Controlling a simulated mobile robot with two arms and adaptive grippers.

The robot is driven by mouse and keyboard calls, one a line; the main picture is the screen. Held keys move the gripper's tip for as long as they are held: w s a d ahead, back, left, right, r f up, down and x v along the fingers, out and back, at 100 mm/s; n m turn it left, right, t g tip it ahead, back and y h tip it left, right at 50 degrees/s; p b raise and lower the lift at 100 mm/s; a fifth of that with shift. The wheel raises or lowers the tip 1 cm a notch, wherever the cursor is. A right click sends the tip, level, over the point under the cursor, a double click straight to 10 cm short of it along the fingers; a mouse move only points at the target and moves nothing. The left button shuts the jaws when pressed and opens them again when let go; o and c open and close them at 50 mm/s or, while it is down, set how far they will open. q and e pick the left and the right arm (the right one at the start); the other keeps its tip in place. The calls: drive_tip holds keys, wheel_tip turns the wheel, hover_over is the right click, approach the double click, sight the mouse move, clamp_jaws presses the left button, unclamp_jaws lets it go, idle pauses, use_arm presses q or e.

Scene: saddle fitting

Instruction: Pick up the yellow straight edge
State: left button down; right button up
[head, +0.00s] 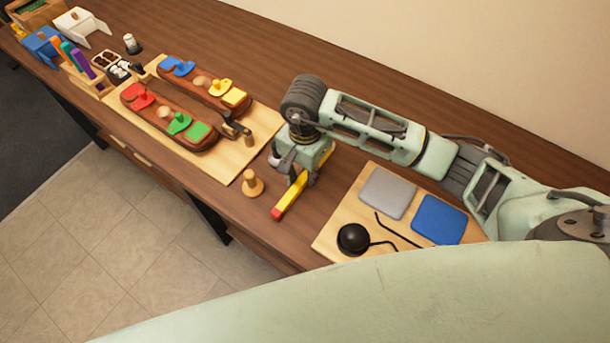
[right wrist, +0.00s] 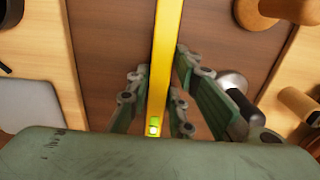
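The yellow straight edge (head: 291,197) with a red end lies on the brown table in the head view. Its far part is hidden under my right gripper (head: 301,176). In the right wrist view the straight edge (right wrist: 168,50) runs down between the fingers of my right gripper (right wrist: 158,75), with a small green vial near its lower visible end. The fingers stand apart on either side of it, and a gap shows on the left side. My left gripper is not in view.
A wooden peg (head: 252,184) stands just left of the straight edge. A board (head: 333,238) with grey and blue pads and a black ball tool lies to the right. A board (head: 240,168) with two brown saddle-like pieces and coloured knobs lies to the left.

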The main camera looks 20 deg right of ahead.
clamp_jaws()
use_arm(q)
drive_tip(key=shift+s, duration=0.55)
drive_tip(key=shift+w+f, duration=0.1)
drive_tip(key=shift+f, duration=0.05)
use_arm(e)
drive_tip(key=shift+r, duration=0.2)
